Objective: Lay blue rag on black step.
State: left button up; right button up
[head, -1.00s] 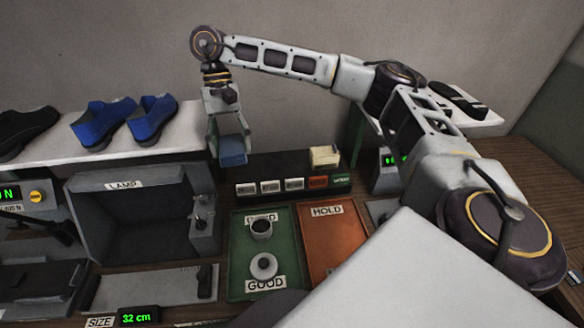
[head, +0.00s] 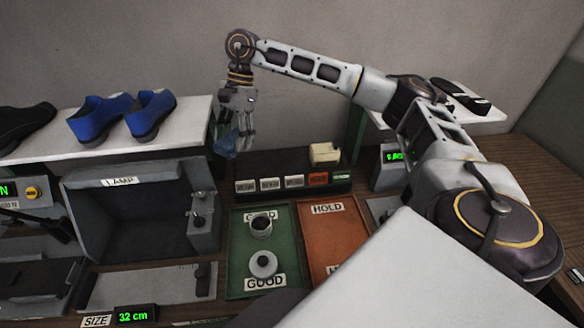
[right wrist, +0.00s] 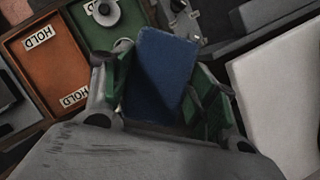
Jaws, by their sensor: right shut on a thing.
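My right gripper (head: 232,138) is shut on the blue rag (head: 226,148), in the air at the left end of the black step. In the right wrist view the rag (right wrist: 162,75) is a flat dark-blue rectangle between the green-padded fingers of the gripper (right wrist: 160,95). The black step (head: 270,163) stands at the back of the bench, with a cream block (head: 324,153) on its right part and a row of small labelled blocks along its front. My left gripper is out of view.
A white shelf (head: 180,125) with blue shoes (head: 100,120) is just left of the gripper. The lamp box (head: 120,220) stands below it.

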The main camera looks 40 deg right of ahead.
jog(key=m, duration=0.2)
jog(key=w+d+f+m+t, duration=0.1)
jog(key=shift+w+f+m+t+b, duration=0.2)
jog(key=shift+m+t+b, duration=0.1)
jog(key=shift+m, duration=0.1)
jog(key=m, duration=0.1)
jog(key=w+d+f+m+t, duration=0.1)
jog(key=m, duration=0.1)
jog(key=shift+d+m, duration=0.1)
jog(key=shift+m, duration=0.2)
jog(key=m, duration=0.2)
jog(key=w+d+f+m+t+b, duration=0.1)
jog(key=shift+w+f+m+t+h, duration=0.15)
jog(key=shift+m+t+h, duration=0.15)
jog(key=shift+m+h, duration=0.1)
jog(key=w+d+f+m+g+h+b, duration=0.2)
jog(key=d+f+m, duration=0.4)
jog(key=m, duration=1.1)
jog(key=w+d+f+m+g+h+b, duration=0.3)
jog(key=w+d+f+m+h+b, duration=0.1)
jog(key=m, duration=1.3)
jog(key=shift+d+f+h, duration=0.8)
jog(key=shift+d+f, duration=0.05)
jog(key=shift+d, duration=0.35)
jog(key=shift+w+m, duration=0.1)
jog(key=shift+m, duration=0.2)
